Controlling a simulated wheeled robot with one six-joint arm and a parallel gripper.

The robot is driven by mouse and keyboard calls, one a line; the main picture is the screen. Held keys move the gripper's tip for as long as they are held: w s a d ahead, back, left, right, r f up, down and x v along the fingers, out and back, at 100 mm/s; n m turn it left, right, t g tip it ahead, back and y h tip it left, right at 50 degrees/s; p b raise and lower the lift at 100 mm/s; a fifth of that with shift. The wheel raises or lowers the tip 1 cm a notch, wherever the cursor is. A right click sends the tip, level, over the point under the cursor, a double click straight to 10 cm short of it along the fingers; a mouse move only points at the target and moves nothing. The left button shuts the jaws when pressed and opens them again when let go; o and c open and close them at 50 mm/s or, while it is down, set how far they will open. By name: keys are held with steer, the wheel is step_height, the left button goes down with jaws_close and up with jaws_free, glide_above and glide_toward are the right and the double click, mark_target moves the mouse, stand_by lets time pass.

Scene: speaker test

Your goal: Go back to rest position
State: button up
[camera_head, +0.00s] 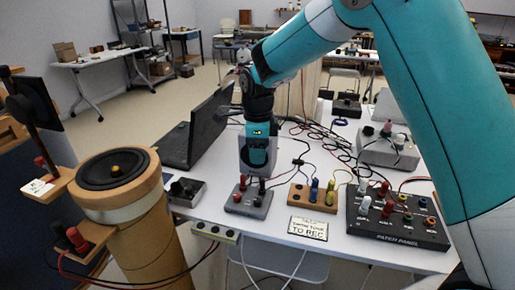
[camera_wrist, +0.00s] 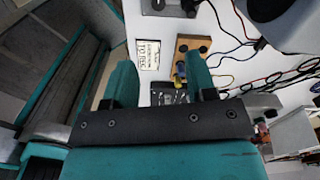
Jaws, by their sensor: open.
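My gripper (camera_wrist: 162,75) shows in the wrist view with its two teal fingers wide apart and nothing held between them. Through the gap I see the white table, part of a white card with print (camera_wrist: 148,55) and a dark panel with light plugs (camera_wrist: 168,95). In the head view my teal arm comes in from the upper right and bends down over the table (camera_head: 285,222). Its lower end stands behind a small grey box with plugs (camera_head: 248,203); I cannot make out the fingertips there.
A round wooden speaker (camera_head: 116,170) stands at the left.

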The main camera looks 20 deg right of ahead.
steer(key=shift+r, duration=0.35)
steer(key=s+a+r+n+y+p, duration=0.1)
steer(key=s+r+n, duration=0.3)
steer(key=s+n, duration=0.5)
steer(key=s+a+r+n+y+p, duration=0.1)
steer(key=s+r+n, duration=0.3)
steer(key=s+n, duration=0.6)
steer(key=s+a+r+n+y+p, duration=0.1)
steer(key=s+a+r+n+y, duration=0.1)
steer(key=s+n, duration=0.8)
step_height(320, 180, up, 2)
steer(key=shift+s+a+r, duration=0.2)
steer(key=shift+s+a, duration=0.3)
steer(key=shift+s, duration=0.55)
